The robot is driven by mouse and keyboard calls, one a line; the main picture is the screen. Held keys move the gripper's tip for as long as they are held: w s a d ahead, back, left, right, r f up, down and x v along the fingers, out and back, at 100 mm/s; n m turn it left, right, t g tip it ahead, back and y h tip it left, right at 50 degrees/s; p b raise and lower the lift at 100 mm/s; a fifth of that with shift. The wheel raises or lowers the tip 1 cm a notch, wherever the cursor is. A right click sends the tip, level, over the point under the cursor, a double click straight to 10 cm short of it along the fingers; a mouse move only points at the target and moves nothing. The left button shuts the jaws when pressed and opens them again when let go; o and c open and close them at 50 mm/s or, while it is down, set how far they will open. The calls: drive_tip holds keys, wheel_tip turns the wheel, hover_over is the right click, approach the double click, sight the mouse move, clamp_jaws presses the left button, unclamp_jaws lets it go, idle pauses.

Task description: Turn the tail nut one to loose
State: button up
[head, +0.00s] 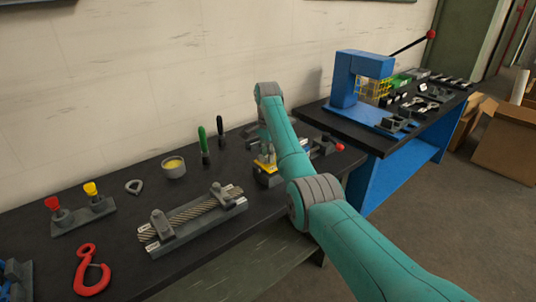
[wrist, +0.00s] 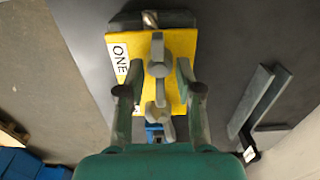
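In the wrist view a yellow plate (wrist: 178,104) carries a white label (wrist: 120,60) reading ONE. A grey rounded part (wrist: 158,69), which may be the tail nut, stands over the middle of the plate. A smaller grey part (wrist: 157,118) lies below it in the picture. My gripper (wrist: 159,91) is open, with one finger on each side of these grey parts and a gap visible to both. I cannot tell how high the fingertips are. In the head view the yellow plate (head: 264,163) shows only partly, beside my arm, which hides much of the fixture.
A red-knobbed vice-like tool (head: 325,147) is right of my arm. Green (head: 204,142) and black (head: 220,132) handled tools, a cup (head: 174,167), a cable clamp fixture (head: 192,217) and a red hook (head: 90,270) are left. A blue press (head: 350,80) stands on the right bench.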

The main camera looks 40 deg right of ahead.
clamp_jaws()
drive_tip(key=shift+n, duration=0.3)
